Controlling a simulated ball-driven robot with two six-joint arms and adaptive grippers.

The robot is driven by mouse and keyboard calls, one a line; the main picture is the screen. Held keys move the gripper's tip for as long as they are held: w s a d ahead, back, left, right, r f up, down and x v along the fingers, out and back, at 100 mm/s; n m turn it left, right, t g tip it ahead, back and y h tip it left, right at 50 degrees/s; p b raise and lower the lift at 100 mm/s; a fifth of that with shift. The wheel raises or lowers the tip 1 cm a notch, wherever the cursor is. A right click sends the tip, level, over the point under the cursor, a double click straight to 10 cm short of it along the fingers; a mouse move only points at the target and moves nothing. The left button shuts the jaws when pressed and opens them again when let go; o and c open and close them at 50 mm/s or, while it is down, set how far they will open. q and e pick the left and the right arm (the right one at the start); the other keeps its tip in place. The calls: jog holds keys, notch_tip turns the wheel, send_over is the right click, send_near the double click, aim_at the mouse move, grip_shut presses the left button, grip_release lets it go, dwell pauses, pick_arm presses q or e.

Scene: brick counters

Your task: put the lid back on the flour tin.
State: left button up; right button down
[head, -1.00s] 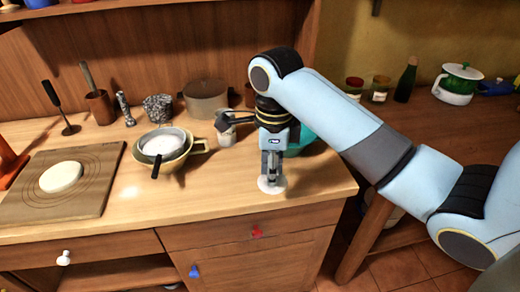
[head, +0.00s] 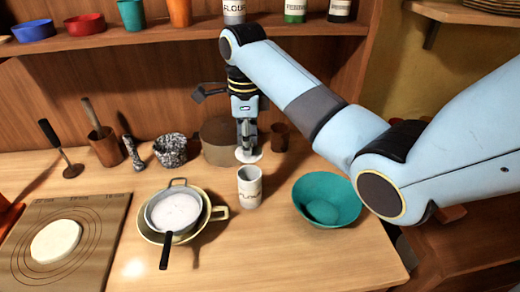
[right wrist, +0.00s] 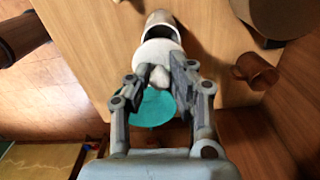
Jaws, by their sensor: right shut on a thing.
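The flour tin (head: 249,190) is a white cylinder with dark lettering, upright on the counter in the head view. Its open top edge shows in the right wrist view (right wrist: 160,22). My right gripper (head: 247,140) points down and is shut on the knob of the round white lid (head: 249,157). In the head view the lid is held up in the air, just above the tin in the picture and apart from it. In the right wrist view the lid (right wrist: 156,52) overlaps part of the tin, and its knob is between the fingers. My left gripper is not in view.
A teal bowl (head: 325,190) stands right of the tin. A sieve with white powder (head: 176,211) rests over a yellowish bowl (head: 219,213) to its left. A brown pot (head: 213,150) and a small brown cup (head: 279,137) stand behind.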

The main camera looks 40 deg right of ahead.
jog(key=shift+a+r, duration=0.1)
jog(key=shift+r, duration=0.05)
jog(key=shift+f, duration=0.25)
notch_tip(320, 180, down, 4)
jog(key=shift+w+f, duration=0.1)
jog(key=shift+f, duration=0.1)
jog(key=shift+f+b, duration=0.4)
jog(key=shift+f, duration=0.3)
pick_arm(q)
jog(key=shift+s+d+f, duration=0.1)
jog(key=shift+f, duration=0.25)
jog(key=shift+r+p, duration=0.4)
pick_arm(e)
jog(key=shift+f, duration=0.15)
dwell(1.1)
